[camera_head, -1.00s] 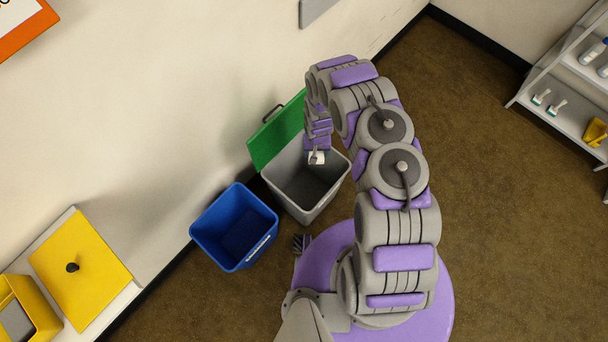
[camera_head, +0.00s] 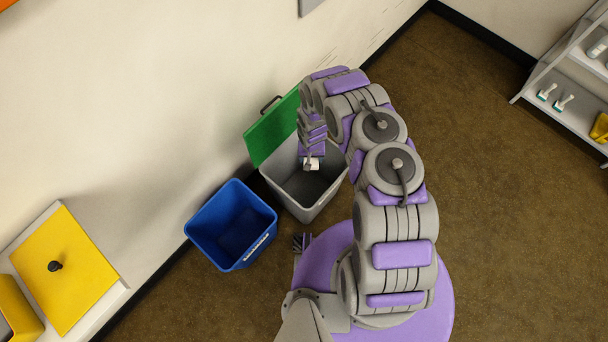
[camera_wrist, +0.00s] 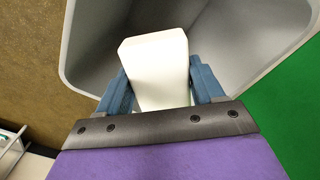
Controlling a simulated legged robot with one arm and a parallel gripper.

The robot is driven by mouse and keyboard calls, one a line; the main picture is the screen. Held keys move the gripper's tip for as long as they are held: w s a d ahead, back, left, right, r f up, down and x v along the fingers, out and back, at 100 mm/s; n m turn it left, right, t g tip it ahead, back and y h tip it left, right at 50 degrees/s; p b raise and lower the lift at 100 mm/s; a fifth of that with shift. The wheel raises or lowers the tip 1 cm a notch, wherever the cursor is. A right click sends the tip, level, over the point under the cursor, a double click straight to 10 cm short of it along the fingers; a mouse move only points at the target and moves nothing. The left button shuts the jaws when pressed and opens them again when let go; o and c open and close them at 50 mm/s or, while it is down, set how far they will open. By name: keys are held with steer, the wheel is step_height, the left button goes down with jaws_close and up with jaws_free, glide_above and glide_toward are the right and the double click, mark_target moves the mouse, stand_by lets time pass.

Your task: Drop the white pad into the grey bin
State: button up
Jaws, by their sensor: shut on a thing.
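The white pad (camera_wrist: 158,65) is held between the two blue-grey fingers of my gripper (camera_wrist: 160,85) in the wrist view. In the head view the pad (camera_head: 312,164) is a small white block at the tip of my gripper (camera_head: 310,160). The grey bin (camera_head: 322,200) stands on the floor with its green lid (camera_head: 272,128) open against the wall side. My gripper and the pad are over the bin's opening. In the wrist view the bin's inside (camera_wrist: 235,45) shows behind the pad. How high the pad is above the bin floor is hard to tell.
A blue bin (camera_head: 232,225) stands left of the grey bin. A yellow-lidded box (camera_head: 65,268) is at the lower left by the wall. A shelf (camera_head: 570,95) with bottles and brushes is at the far right. Brown floor is clear on the right.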

steer(key=o, duration=1.2)
step_height(320, 180, up, 17)
steer(key=p, duration=0.9)
steer(key=shift+w+a+r+p, duration=0.1)
steer(key=shift+a+r+p, duration=0.05)
steer(key=shift+p, duration=0.15)
